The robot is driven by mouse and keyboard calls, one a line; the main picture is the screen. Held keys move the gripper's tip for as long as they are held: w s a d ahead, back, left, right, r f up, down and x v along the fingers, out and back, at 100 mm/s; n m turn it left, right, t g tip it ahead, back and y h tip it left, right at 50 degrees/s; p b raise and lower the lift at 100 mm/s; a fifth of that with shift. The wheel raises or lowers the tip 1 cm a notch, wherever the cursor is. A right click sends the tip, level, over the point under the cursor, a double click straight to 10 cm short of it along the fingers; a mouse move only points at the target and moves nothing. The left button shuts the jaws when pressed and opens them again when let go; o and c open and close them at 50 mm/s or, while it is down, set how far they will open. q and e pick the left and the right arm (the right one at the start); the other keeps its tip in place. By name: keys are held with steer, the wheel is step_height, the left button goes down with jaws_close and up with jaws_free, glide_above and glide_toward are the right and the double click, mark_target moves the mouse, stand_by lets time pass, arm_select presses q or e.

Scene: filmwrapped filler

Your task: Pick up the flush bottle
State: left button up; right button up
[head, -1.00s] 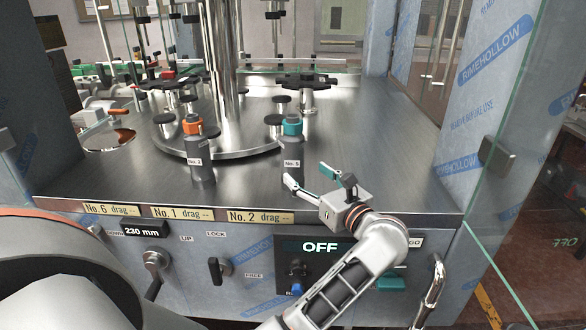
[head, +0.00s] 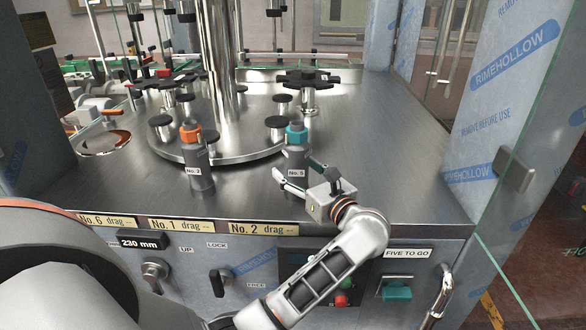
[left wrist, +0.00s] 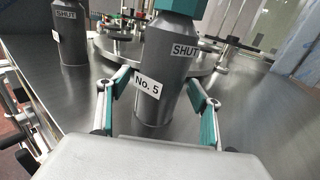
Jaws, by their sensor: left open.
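Two grey bottles stand upright on the steel deck. The one with the teal cap (head: 296,157) is labelled No. 5; the one with the orange cap (head: 198,167) is labelled No. 2. No label reading "flush" is legible on either. My left gripper (head: 297,171) is open just in front of the No. 5 bottle. In the left wrist view the No. 5 bottle (left wrist: 163,62) stands between the spread teal-padded fingers (left wrist: 158,85), with a SHUT label on its shoulder. Whether a finger touches it I cannot tell. Another bottle (left wrist: 69,36) stands at left. My right gripper is not identifiable.
A round steel carousel (head: 240,147) with a column (head: 224,60) and black-topped posts stands behind the bottles. A film-covered wall (head: 500,110) and glass panel bound the right. The control panel (head: 190,266) is below the front edge. The deck right of the gripper is clear.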

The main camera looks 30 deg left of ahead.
arm_select(q)
steer(key=shift+a, duration=0.15)
steer(key=c, duration=1.8)
steer(key=shift+r, duration=0.15)
